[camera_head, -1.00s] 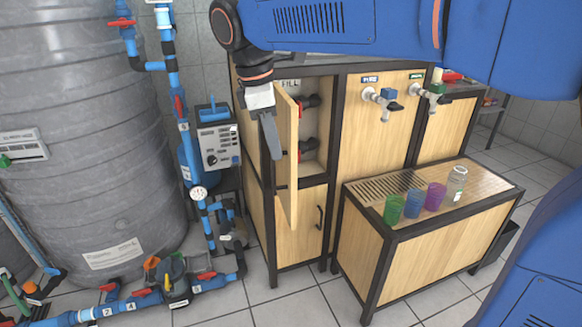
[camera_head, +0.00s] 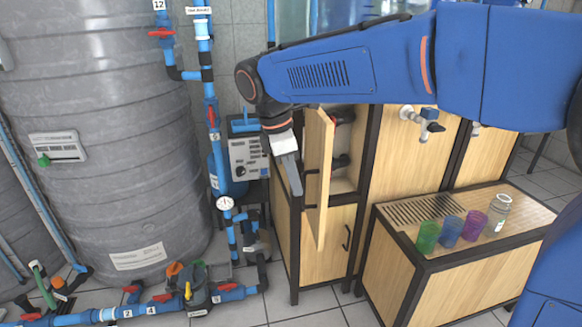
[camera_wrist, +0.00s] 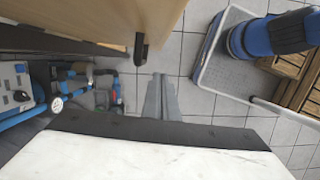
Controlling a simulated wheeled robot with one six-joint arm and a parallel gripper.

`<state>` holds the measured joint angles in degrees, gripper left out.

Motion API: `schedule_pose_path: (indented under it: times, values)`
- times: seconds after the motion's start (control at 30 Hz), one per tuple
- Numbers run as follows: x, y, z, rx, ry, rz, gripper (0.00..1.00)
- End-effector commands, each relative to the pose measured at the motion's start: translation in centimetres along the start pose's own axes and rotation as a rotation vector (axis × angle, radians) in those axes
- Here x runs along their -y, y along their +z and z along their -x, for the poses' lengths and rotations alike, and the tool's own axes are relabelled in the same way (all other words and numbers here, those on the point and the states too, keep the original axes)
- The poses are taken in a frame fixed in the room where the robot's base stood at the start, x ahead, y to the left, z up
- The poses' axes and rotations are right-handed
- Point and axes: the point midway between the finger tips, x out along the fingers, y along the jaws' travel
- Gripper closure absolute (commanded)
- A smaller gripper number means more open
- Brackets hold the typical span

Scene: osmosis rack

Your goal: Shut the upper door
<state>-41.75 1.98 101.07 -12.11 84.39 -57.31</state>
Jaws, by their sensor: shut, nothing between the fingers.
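The upper door (camera_head: 318,170) is a light wood panel standing swung open from the cabinet, seen nearly edge-on in the head view. Its dark handle (camera_head: 308,189) is on the left face. My gripper (camera_head: 295,187) is shut and empty, pointing down just left of the door's outer face. In the wrist view my gripper's fingers (camera_wrist: 160,97) are together over the floor, and the door (camera_wrist: 125,20) with its dark handle (camera_wrist: 140,47) is at the top. I cannot tell whether the fingers touch the door.
The lower door (camera_head: 328,245) is shut. The tapped bench (camera_head: 470,215) with several colored cups stands to the right. A grey tank (camera_head: 95,130), blue pipes (camera_head: 209,110) and a control box (camera_head: 248,158) stand to the left.

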Motion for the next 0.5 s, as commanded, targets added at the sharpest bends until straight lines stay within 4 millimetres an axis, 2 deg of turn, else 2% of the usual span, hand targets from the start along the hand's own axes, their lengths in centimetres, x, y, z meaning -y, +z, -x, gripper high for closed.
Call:
schedule_pose_path:
  times: [0.1, 0.3, 0.5]
  values:
    - [0.0, 0.1, -2.0, 0.001, -0.001, -0.001, 1.00]
    - [0.0, 2.8, -2.3, 0.001, 0.000, -0.001, 1.00]
    - [0.0, 3.8, -2.6, 0.001, -0.001, 0.000, 1.00]
